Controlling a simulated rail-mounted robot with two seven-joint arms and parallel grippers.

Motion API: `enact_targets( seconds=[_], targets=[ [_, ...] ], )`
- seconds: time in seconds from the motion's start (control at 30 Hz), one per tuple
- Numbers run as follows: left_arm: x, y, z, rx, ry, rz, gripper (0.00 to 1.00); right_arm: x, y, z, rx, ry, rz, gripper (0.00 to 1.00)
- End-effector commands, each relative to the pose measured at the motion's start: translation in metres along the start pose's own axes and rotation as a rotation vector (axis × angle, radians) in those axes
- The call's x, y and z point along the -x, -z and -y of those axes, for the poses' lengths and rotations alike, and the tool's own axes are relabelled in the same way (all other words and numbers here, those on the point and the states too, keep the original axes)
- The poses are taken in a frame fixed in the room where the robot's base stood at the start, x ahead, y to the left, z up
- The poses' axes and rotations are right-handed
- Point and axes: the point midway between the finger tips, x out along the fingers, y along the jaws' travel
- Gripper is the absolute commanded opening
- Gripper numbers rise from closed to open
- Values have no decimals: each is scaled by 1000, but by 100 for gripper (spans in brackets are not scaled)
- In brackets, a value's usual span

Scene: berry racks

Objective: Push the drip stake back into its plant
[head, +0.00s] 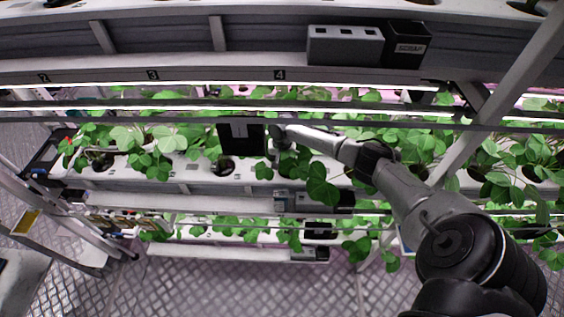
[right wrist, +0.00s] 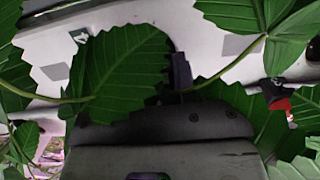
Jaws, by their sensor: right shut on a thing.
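My right gripper (head: 240,140) is over the white planting gutter (head: 190,166), among strawberry leaves, above a dark round planting hole (head: 224,167). In the right wrist view its dark body fills the bottom, and a slim dark upright piece (right wrist: 181,72) stands ahead of it. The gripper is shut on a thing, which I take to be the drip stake. A large leaf (right wrist: 125,72) covers much of the fingertip area, so the stake's tip and its seating cannot be made out. My left gripper is not in view.
Leafy plants crowd both sides of the gutter. A red-and-dark item (right wrist: 276,95) sits at right in the wrist view. A grey box (head: 345,45) and a black scrap bin (head: 408,45) are on the upper rack. Rails and lamps run across.

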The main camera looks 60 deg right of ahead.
Motion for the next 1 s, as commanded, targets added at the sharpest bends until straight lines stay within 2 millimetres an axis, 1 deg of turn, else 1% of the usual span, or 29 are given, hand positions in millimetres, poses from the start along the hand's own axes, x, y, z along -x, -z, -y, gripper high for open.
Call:
enact_targets(
  seconds=[0.53,0.57,0.6,0.87,1.0],
  targets=[
    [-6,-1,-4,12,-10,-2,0,-17,2,0,1,-1,1,5],
    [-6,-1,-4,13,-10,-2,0,-16,2,0,1,-1,1,28],
    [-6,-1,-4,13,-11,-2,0,-16,2,0,1,-1,0,31],
    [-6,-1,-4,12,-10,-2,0,-16,2,0,0,-1,0,56],
    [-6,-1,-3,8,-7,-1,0,-16,2,0,0,-1,0,56]
  ],
)
